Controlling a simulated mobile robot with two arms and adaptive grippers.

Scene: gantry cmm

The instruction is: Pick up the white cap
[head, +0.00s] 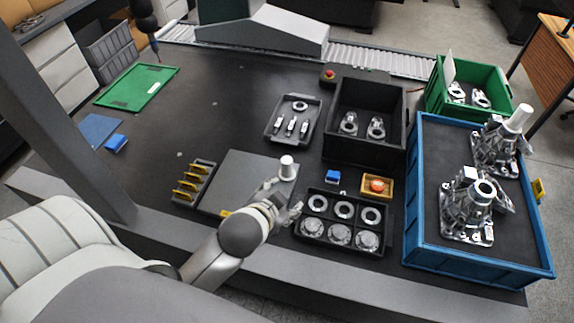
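A white cap (287,168), a short upright cylinder with a slightly wider top, stands near the right side of a flat grey plate (240,182) on the dark table. My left gripper (283,197) reaches in from the lower left. Its fingers are spread, with nothing visible between them. It is just in front of the cap, and a small gap seems to separate them. A similar white cylinder (518,118) stands on a metal part in the blue bin. My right gripper is not in view.
A black tray of rings and round parts (298,231) is right of my gripper, with a blue block (333,177) and a red button box (377,187) behind it. Yellow clips (187,185) are left of the plate. A tall black bin (345,143) and blue bin (412,205) stand right.

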